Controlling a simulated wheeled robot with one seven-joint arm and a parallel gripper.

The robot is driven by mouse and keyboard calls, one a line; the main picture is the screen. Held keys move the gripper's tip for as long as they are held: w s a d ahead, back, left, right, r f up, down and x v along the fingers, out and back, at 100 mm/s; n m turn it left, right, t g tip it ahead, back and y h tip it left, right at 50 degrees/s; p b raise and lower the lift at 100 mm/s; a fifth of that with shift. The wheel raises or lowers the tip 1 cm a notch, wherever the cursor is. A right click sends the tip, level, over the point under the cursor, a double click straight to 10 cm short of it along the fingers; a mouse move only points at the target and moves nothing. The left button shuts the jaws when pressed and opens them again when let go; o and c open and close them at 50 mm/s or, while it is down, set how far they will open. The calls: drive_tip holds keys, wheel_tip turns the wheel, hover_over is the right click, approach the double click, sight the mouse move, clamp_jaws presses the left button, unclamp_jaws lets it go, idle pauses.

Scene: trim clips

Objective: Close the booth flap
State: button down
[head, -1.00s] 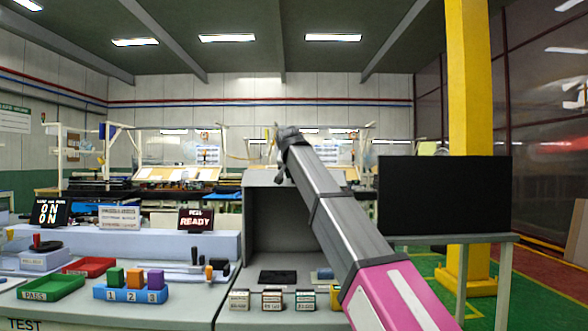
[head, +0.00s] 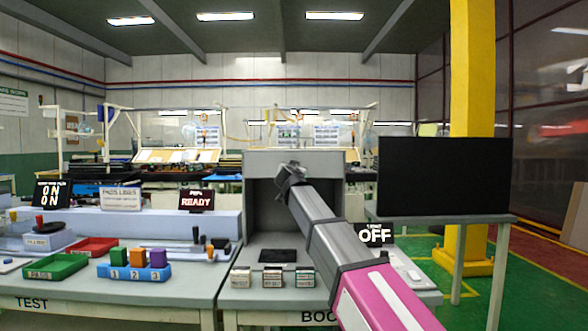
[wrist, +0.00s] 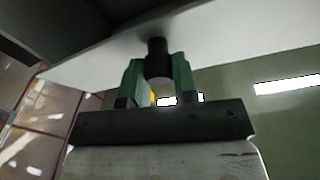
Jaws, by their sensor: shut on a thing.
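The booth (head: 256,212) is a grey box on the right-hand bench with a dark, open front. Its flap (head: 262,165) shows as a light grey panel at the top of the opening, and the opening below it is uncovered. In the wrist view the flap (wrist: 230,38) is a pale panel overhead with a black knob (wrist: 158,50). My gripper (wrist: 158,72) has its green fingers shut on that knob, one on each side. In the head view my gripper (head: 287,178) is at the flap's front, and its fingertips and the knob cannot be made out.
A dark pad (head: 277,256) lies at the booth's mouth, with several small boxes (head: 272,277) along the bench front. An OFF sign (head: 375,236) stands right of the booth. A black screen (head: 445,177) and yellow column (head: 472,130) stand farther right. Trays and a lever are left.

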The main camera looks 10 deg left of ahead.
drive_tip(key=shift+w+a+f+t, duration=0.15)
drive_tip(key=shift+w+f+t, duration=0.25)
drive_tip(key=shift+t, duration=0.25)
drive_tip(key=shift+w+a+f+t, duration=0.15)
drive_tip(key=shift+w+f+t, duration=0.1)
drive_tip(key=shift+w+t, duration=0.3)
drive_tip(key=shift+w+f+t, duration=0.1)
drive_tip(key=shift+t, duration=0.4)
drive_tip(key=shift+w+a+y, duration=0.15)
drive_tip(key=shift+w+y, duration=0.1)
drive_tip(key=shift+y, duration=0.05)
drive_tip(key=c, duration=0.9)
unclamp_jaws()
drive_tip(key=shift+w+f, duration=0.1)
drive_tip(key=shift+s+d+f, duration=0.15)
drive_tip(key=shift+s+d, duration=0.05)
drive_tip(key=shift+s, duration=0.35)
drive_tip(key=v, duration=0.9)
drive_tip(key=shift+s+f, duration=0.35)
